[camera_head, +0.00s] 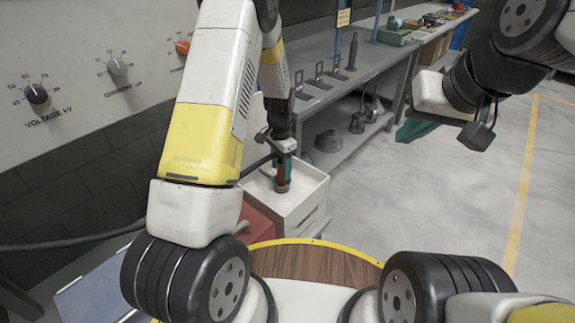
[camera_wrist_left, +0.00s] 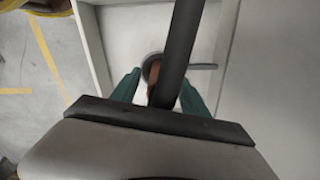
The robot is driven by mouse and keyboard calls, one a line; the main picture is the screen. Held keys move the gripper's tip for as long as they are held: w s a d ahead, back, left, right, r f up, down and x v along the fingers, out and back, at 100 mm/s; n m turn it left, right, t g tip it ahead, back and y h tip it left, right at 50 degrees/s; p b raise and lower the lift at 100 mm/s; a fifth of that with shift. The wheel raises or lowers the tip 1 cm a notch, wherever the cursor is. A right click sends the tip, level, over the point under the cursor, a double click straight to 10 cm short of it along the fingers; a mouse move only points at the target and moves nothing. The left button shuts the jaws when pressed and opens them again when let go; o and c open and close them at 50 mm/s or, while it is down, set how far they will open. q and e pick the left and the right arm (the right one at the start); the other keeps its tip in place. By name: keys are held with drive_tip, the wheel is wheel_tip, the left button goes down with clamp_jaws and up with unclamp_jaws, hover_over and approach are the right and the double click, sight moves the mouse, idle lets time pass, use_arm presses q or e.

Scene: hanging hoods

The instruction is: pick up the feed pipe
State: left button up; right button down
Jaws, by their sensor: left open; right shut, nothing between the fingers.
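The feed pipe appears to be the reddish-brown upright piece with a dark round end (camera_head: 282,183) inside the white box (camera_head: 312,205). In the left wrist view, its brown and dark round part (camera_wrist_left: 153,72) shows partly behind a black bar. My left gripper (camera_head: 284,168) reaches down into the box. Its green fingers (camera_wrist_left: 158,88) are open, one on each side of the brown part; I cannot tell whether they touch it. My right gripper (camera_head: 478,133) is shut and empty, raised at the upper right, far from the box.
A grey workbench (camera_head: 345,75) with hooks, bins and metal parts on its shelf stands behind the box. A control panel with knobs (camera_head: 80,65) is at the left. A red object (camera_head: 258,225) lies beside the box. The floor at the right (camera_head: 440,200) is clear.

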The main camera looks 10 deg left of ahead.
use_arm(q)
drive_tip(key=shift+f, duration=1.4)
clamp_jaws()
drive_tip(key=shift+r, duration=0.2)
wheel_tip(320, 180, up, 20)
drive_tip(key=shift+f, duration=0.15)
